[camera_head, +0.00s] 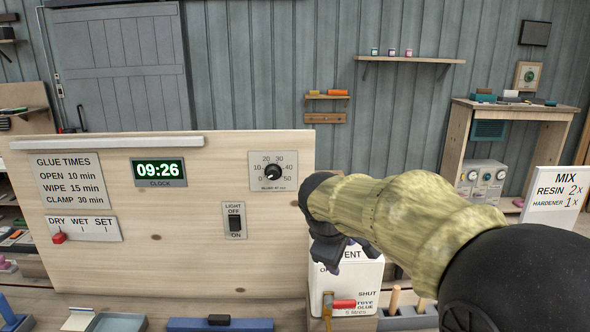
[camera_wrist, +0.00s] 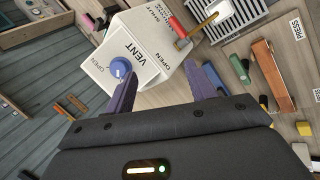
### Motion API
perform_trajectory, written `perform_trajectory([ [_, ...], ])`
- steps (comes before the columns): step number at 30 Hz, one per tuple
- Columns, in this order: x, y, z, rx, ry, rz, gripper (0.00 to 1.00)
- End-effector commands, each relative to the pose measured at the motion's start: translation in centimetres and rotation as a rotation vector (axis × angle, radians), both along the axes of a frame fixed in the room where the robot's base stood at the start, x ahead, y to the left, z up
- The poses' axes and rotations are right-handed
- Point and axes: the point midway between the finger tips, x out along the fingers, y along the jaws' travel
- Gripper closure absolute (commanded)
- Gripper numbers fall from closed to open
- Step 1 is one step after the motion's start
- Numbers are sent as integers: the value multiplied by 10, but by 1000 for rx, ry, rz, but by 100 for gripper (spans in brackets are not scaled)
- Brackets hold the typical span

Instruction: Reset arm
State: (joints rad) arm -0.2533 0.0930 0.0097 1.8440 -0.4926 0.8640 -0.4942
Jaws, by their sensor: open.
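My arm reaches in from the right in the head view, over a white container (camera_head: 350,285) lettered "VENT" and "SHUT". My gripper (camera_wrist: 165,85) is open, its two dark purple fingers apart with nothing seen between them. In the wrist view the white container (camera_wrist: 155,45) lies just beyond the fingertips. It has a blue knob (camera_wrist: 120,67) by the word "VENT", and a red-handled brass tap (camera_wrist: 192,35). The head view shows the red tap handle (camera_head: 344,303) at the container's lower front. Most of the gripper is hidden behind my arm in the head view.
A wooden panel (camera_head: 180,255) stands left of my arm, with a clock (camera_head: 159,171), a dial (camera_head: 272,171), a light switch (camera_head: 235,222) and a slider with a red tab (camera_head: 58,238). A mix sign (camera_head: 555,195) stands at right. A blue block (camera_head: 220,324) lies in front.

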Motion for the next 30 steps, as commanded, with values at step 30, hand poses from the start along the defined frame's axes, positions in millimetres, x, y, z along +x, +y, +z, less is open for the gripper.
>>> perform_trajectory([
  [30,-170,-47,-182,589,86,-929,45],
])
